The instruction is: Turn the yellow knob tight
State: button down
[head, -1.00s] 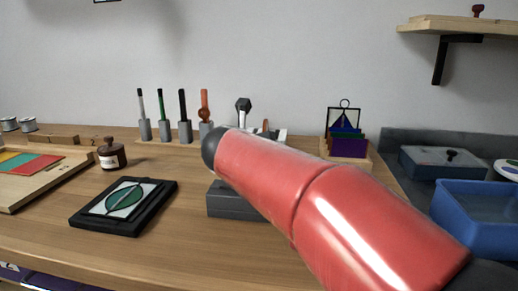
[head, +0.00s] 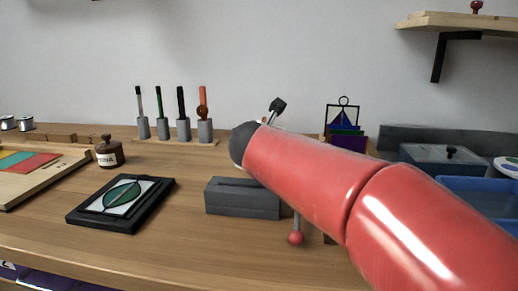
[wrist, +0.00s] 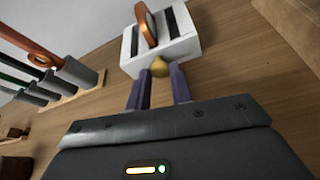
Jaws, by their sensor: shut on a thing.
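The yellow knob (wrist: 160,68) sits at the near face of a white block (wrist: 185,45) in the wrist view. The block has dark slots, and a copper-orange ring-shaped piece (wrist: 147,25) stands in one of them. My gripper (wrist: 159,80) has its two purple-grey fingers on either side of the knob and is shut on it. In the head view my red arm hides the knob, the gripper's fingers and most of the white block.
A grey slotted block (head: 242,198) stands on the bench left of my arm, near a red ball (head: 295,238) on a thin rod. A black framed green leaf panel (head: 122,203) lies further left. Several tools stand in a holder (head: 180,141) behind. Bench front is clear.

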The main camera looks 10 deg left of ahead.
jog(key=shift+d+f+m+y+b, duration=0.1)
jog(key=shift+m+y+b, duration=0.5)
jog(key=shift+m+y, duration=0.25)
jog(key=shift+m, duration=0.25)
jog(key=c, duration=1.2)
grip_release()
jog(key=shift+c, duration=0.2)
